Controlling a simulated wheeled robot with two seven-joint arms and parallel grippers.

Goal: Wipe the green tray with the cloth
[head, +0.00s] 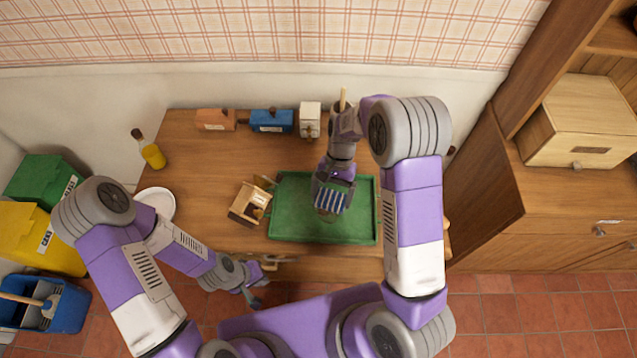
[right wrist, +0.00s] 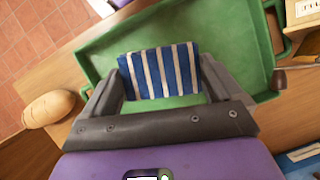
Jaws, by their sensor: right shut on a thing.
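The green tray (head: 290,225) lies on the wooden table, and its green floor and raised rim also fill much of the right wrist view (right wrist: 100,62). The blue-and-white striped cloth (head: 331,199) is over the tray's middle, held between the fingers of my right gripper (head: 334,188). In the right wrist view the cloth (right wrist: 160,72) spans the gap between both fingers. Whether it touches the tray floor is hard to tell. A small brownish patch shows beside the cloth in the head view. My left gripper (head: 256,287) is low at the table's front edge, away from the tray; its jaw opening is unclear.
A small wooden holder (head: 246,205) stands close to the tray's left side. A plate (head: 158,202) and oil bottle (head: 153,155) are at the left. Brown (head: 215,119), blue (head: 271,120) and white (head: 310,119) boxes line the back. A bread-like loaf (right wrist: 48,108) lies beside the tray.

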